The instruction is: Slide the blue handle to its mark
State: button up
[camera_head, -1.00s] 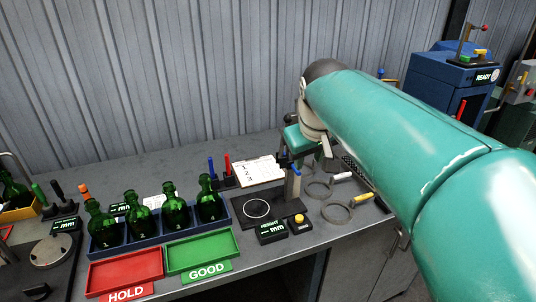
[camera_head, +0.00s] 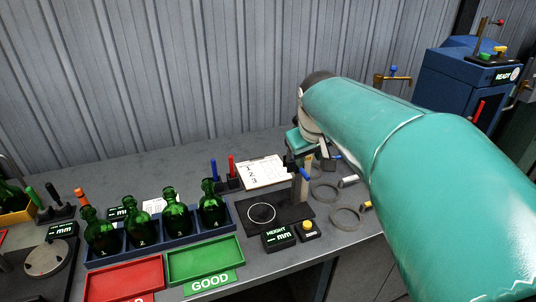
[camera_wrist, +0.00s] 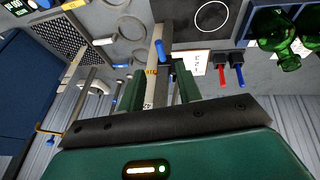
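A blue handle (camera_head: 306,174) sticks out from the upright post of the height gauge (camera_head: 285,212), behind the HEIGHT display (camera_head: 279,237). In the wrist view the blue handle (camera_wrist: 161,52) is beside the pale scale bar (camera_wrist: 155,75), which has a yellow label and small markings. My gripper (camera_wrist: 159,76) is open, its two green fingers apart with the scale bar appearing between them. The handle shows just beyond the fingertips; contact cannot be told. In the head view my gripper (camera_head: 311,152) is by the top of the post, partly hidden by my arm. The target mark cannot be made out.
Ring gauges (camera_head: 346,217) lie right of the post. Green bottles in a blue rack (camera_head: 165,243) and red and green trays (camera_head: 204,259) are at left. A blue machine (camera_head: 459,90) is at right.

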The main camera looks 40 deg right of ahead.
aim_at(306, 174)
jog(key=x, duration=0.8)
grip_shut()
